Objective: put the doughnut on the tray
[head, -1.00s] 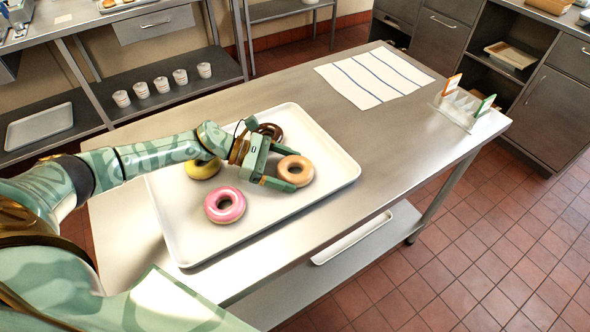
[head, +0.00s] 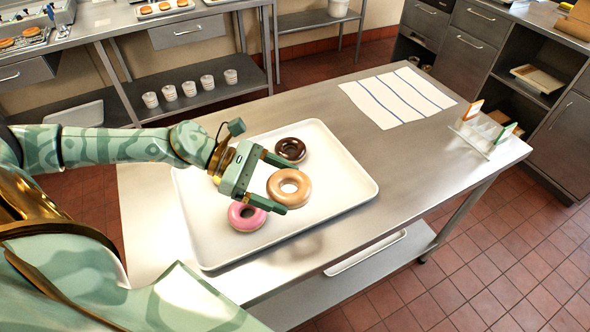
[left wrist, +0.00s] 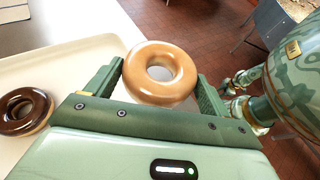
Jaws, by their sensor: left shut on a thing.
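A tan glazed doughnut (head: 272,187) is held between the fingers of my left gripper (head: 285,186), raised above the white tray (head: 335,199). The left wrist view shows the same doughnut (left wrist: 160,92) between both fingers of my left gripper (left wrist: 157,86). A chocolate doughnut (head: 291,150) lies on the tray behind the held one, and a pink doughnut (head: 243,219) lies on it in front, partly covered by a finger. A yellow doughnut seen earlier is hidden now behind my left arm. My right gripper is not seen.
The steel table (head: 350,110) has a striped cloth (head: 398,97) at its back and a small card holder (head: 484,134) at its right end. Bare tabletop lies between these and the tray. A shelf behind holds several white cups (head: 188,89).

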